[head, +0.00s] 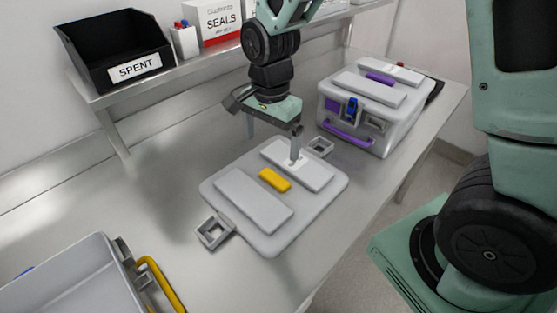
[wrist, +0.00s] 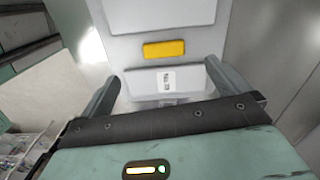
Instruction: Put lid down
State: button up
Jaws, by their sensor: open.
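A flat light-grey lid (head: 238,230) with two raised panels, a yellow tab (head: 274,180) and a square latch at each of two edges lies level, apparently on the metal bench. My gripper (head: 273,150) is open above the lid's far panel, one finger in front of that panel. In the wrist view my gripper (wrist: 162,76) has its fingers spread on either side of the panel with a small white label (wrist: 167,81). The yellow tab (wrist: 164,49) lies beyond it. I cannot tell whether the fingers touch the lid.
An open grey box (head: 60,276) with a yellow handle stands at the lower left. A closed grey case (head: 389,137) with a purple handle stands at the right. A shelf above holds a black SPENT bin (head: 115,45) and a SEALS box (head: 211,20). The bench left of the lid is clear.

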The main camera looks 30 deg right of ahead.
jog(key=s+a+r+n, duration=0.3)
jog(key=s+a+n, duration=0.1)
jog(key=s+n, duration=0.6)
jog(key=s+a+r+n, duration=0.3)
jog(key=s+a+n, duration=0.1)
jog(key=s+n, duration=0.6)
jog(key=shift+n, duration=0.4)
jog(key=shift+s, duration=0.1)
